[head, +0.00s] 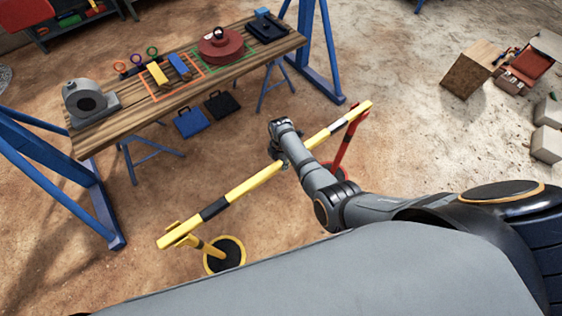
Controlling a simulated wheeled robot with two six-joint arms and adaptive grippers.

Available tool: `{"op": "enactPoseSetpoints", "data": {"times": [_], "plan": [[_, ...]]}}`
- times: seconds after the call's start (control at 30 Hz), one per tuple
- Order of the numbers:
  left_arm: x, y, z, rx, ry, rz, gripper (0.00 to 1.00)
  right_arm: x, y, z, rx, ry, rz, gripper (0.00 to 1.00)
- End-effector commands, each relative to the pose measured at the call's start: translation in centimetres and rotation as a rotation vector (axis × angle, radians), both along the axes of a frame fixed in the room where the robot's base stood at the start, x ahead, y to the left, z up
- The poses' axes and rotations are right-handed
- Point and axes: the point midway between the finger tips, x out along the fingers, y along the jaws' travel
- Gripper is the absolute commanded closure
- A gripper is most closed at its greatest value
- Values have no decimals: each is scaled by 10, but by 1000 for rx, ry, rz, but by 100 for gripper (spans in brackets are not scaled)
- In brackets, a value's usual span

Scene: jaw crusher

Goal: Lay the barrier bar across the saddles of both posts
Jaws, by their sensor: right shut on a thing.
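The barrier bar (245,187), yellow with black bands, runs diagonally from lower left to upper right. My right gripper (281,158) is shut on it near its middle, partly hidden by my own arm. The yellow post (210,250) leans in view at the bar's lower left end, with its saddle at that end. The red post (346,141) stands near the upper right end, its top close to the bar. I cannot tell whether the bar touches either saddle or hangs just above. My left gripper is not in view.
A wooden workbench (140,107) on blue trestles stands behind, carrying a grey machine part (88,101), a red round part (221,46) and tools. Two flat cases (191,122) lie beneath it. A wooden crate (472,68) and blocks are at right. Bare ground surrounds the posts.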

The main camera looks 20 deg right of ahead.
Motion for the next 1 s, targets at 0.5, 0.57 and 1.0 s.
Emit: {"op": "enactPoseSetpoints", "data": {"times": [0.5,0.57,1.0], "plan": [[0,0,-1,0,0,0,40,1,0,-2,1,-2,0,63],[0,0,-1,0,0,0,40,1,0,-2,0,-1,0,55],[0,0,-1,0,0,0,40,-1,0,-3,0,1,0,40]]}}
